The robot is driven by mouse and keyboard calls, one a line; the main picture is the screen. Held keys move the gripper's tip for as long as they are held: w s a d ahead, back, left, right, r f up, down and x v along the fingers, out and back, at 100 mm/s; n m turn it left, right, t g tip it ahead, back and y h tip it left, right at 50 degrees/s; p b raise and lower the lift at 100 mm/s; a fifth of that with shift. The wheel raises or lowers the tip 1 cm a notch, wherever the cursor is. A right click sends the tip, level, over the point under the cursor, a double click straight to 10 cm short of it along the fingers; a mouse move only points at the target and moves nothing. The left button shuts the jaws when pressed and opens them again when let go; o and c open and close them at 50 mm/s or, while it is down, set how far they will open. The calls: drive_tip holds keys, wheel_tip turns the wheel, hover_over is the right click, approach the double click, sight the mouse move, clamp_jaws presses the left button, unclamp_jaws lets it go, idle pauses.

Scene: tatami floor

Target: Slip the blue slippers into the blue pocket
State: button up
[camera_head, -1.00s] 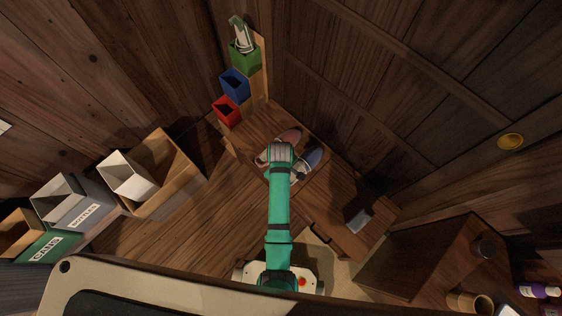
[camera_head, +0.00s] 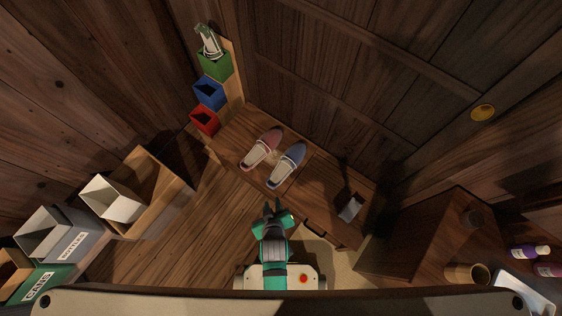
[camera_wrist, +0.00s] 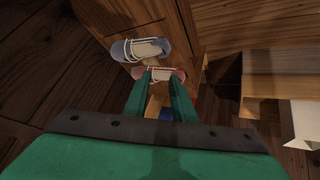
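The blue slippers (camera_head: 286,165) lie as a pair on a low wooden platform, right of the red slippers (camera_head: 261,149). The blue pocket (camera_head: 208,95) hangs on an upright board at the back left, between the green pocket (camera_head: 214,64) and the red pocket (camera_head: 204,121). It looks empty. My gripper (camera_head: 272,206) is open and empty, nearer my base than the blue slippers and apart from them. In the wrist view the blue slippers (camera_wrist: 140,48) are beyond and left of the fingertips. The red slippers (camera_wrist: 158,73) show near the fingertips.
Green-white slippers (camera_head: 209,42) stand in the green pocket. Bins (camera_head: 68,240) and a wooden box (camera_head: 165,200) stand at the left. A small grey item (camera_head: 350,208) is on the platform's right end. A wooden cabinet (camera_head: 430,240) stands at the right.

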drive_tip(key=s+d+r+m+t, duration=0.1)
drive_tip(key=s+r, duration=0.4)
drive_tip(key=r, duration=0.8)
drive_tip(key=s+d+r+m+t, duration=0.2)
drive_tip(key=s+r+m+t, duration=0.2)
drive_tip(key=r, duration=0.9)
drive_tip(key=shift+s+t+h, duration=0.3)
drive_tip(key=shift+s+t, duration=0.45)
drive_tip(key=shift+t, duration=0.45)
drive_tip(key=shift+o, duration=0.9)
drive_tip(key=shift+w+d, duration=0.1)
